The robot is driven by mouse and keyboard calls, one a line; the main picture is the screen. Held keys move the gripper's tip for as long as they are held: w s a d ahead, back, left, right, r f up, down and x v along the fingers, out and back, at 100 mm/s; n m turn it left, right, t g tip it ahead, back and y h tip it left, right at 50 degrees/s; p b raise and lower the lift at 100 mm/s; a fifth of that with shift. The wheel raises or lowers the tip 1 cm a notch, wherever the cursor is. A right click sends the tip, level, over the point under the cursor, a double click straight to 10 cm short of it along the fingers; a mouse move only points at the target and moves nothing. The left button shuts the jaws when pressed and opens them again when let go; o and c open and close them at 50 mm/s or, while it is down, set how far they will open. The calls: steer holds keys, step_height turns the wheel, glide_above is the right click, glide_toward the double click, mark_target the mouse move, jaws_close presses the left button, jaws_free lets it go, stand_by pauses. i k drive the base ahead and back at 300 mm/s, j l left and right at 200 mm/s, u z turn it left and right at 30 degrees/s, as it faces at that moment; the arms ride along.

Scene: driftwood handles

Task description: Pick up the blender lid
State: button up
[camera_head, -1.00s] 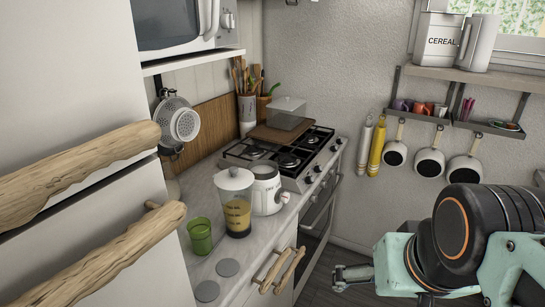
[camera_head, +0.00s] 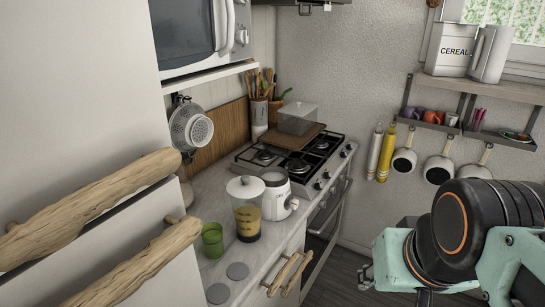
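The blender lid (camera_head: 245,186) is a round, whitish cap on top of the clear blender jar (camera_head: 247,222). The jar holds something yellow and stands upright on the counter. The white blender base (camera_head: 277,196) stands beside it, to the right. My gripper (camera_head: 366,276) is at the lower right, mostly hidden behind my arm, over the floor. It is well apart from the lid, with the counter's front edge between them. Its fingertips are small and partly covered, so I cannot tell if they are open or shut.
A green cup (camera_head: 212,240) stands left of the jar, with two grey discs (camera_head: 228,281) in front. The stove (camera_head: 290,157) lies behind, carrying a board and a clear box. Fridge doors with driftwood handles (camera_head: 100,208) fill the left. A microwave shelf (camera_head: 212,76) overhangs the counter.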

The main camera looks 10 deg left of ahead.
mark_target(244, 186)
steer(key=i+l+u, duration=0.1)
steer(key=u, duration=1)
steer(key=i+l+u, duration=0.15)
steer(key=l+u, duration=0.2)
steer(key=i+l+u, duration=0.1)
steer(key=l+u, duration=0.55)
steer(key=l, duration=0.45)
steer(key=i+l, duration=0.1)
steer(key=l, duration=0.6)
steer(key=i+l+u, duration=0.1)
steer(key=l, duration=1.25)
steer(key=k+j, duration=0.1)
steer(key=j, duration=0.3)
steer(key=i, duration=0.15)
